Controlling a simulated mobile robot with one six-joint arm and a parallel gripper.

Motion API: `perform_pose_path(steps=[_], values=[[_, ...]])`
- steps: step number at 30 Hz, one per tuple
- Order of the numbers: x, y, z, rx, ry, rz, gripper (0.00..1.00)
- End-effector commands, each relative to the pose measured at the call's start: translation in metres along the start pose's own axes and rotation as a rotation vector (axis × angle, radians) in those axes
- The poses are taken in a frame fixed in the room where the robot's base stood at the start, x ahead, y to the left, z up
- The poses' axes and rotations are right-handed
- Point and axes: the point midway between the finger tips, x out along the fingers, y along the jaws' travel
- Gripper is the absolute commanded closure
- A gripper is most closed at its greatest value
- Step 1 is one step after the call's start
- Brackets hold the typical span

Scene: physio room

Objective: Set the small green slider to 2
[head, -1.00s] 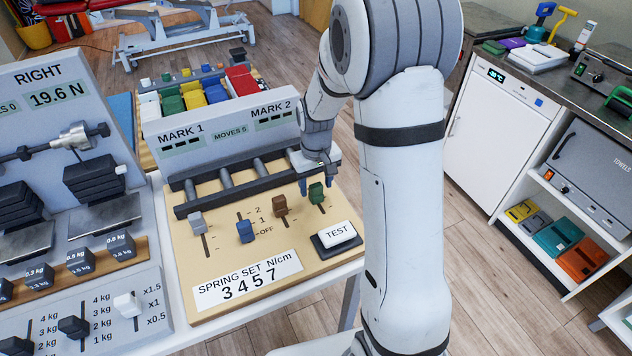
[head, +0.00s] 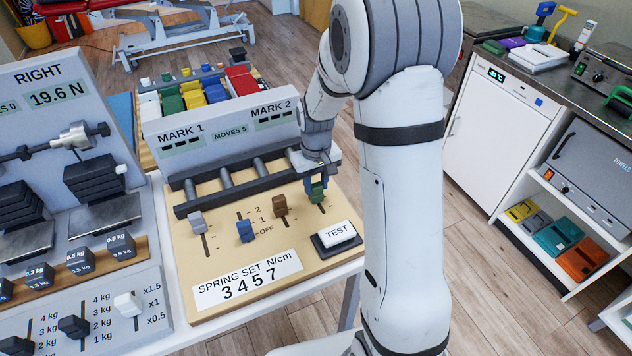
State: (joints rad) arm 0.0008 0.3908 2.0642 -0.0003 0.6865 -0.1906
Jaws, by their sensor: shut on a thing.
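The small green slider (head: 317,195) is the rightmost knob on the tan spring panel (head: 205,290). It stands near the upper end of its slot, about level with the brown slider and the printed 2. My gripper (head: 317,187) is down over the green slider with its blue fingers around the knob, shut on it. The fingers partly hide the knob. The brown slider (head: 280,205) stands high in its slot, the blue slider (head: 244,231) lower, and the grey slider (head: 197,222) high at the left.
The white TEST button (head: 336,233) is just below the green slider's slot. A dark rail with rollers (head: 226,180) and the MARK display board (head: 222,131) stand behind the sliders. The weight panel with its own sliders (head: 128,304) is at the left.

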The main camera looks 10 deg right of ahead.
Motion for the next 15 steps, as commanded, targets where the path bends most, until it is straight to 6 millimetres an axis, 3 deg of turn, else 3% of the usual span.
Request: perform_pose_path(steps=[3, 10, 15], values=[[0.000, 0.000, -0.004, -0.001, 0.000, 0.000, 1.00], [0.000, -0.001, -0.035, -0.001, 0.001, 0.000, 1.00], [-0.001, -0.001, -0.040, -0.001, 0.004, 0.000, 1.00]])
